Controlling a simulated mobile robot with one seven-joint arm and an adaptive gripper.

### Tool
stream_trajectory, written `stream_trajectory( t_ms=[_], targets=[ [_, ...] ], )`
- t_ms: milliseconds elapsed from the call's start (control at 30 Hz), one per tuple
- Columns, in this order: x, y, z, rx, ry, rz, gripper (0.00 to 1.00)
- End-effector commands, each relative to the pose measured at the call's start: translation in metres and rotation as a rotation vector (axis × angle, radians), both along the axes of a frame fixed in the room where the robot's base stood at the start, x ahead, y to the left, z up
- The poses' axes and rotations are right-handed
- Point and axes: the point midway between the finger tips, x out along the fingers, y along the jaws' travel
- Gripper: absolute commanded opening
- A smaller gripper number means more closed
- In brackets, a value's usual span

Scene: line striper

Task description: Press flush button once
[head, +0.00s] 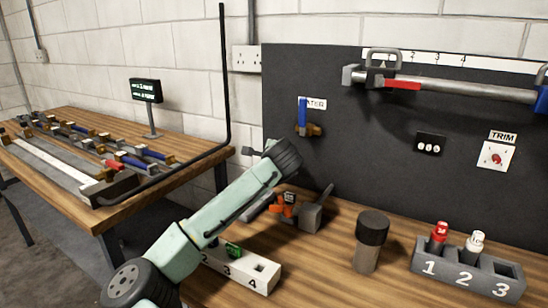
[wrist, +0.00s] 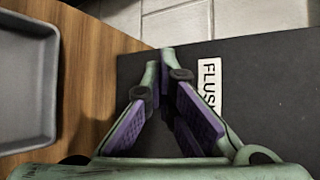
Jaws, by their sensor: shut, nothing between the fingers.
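In the wrist view my gripper (wrist: 160,60) is shut and empty, with purple pads and its fingertips together in front of a dark panel. A white label reading "FLUS…" (wrist: 210,85) is on that panel, just right of the fingers. The right finger covers part of the label. The flush button itself does not show in either view; my gripper may hide it. I cannot tell whether the fingertips touch the panel.
The board carries a blue-handled water valve (head: 303,115), a counter (head: 430,143) and a red TRIM knob (head: 495,158). A dark-capped cylinder (head: 370,240) and a numbered rack (head: 465,268) stand on the bench. A grey tray (wrist: 28,85) lies left in the wrist view.

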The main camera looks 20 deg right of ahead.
Motion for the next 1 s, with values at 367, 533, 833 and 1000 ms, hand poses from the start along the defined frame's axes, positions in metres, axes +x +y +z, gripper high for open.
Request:
stream_trajectory(
  t_ms=[367, 533, 833, 1000],
  targets=[
    [0.0, 0.0, 0.0, 0.0, 0.0, -0.001, 0.0],
    [-0.005, 0.005, -0.001, -0.001, 0.001, -0.002, 0.0],
    [-0.011, 0.013, -0.001, 0.0, -0.001, 0.0, 0.0],
    [-0.011, 0.013, 0.0, 0.0, 0.0, 0.0, 0.0]
  ],
)
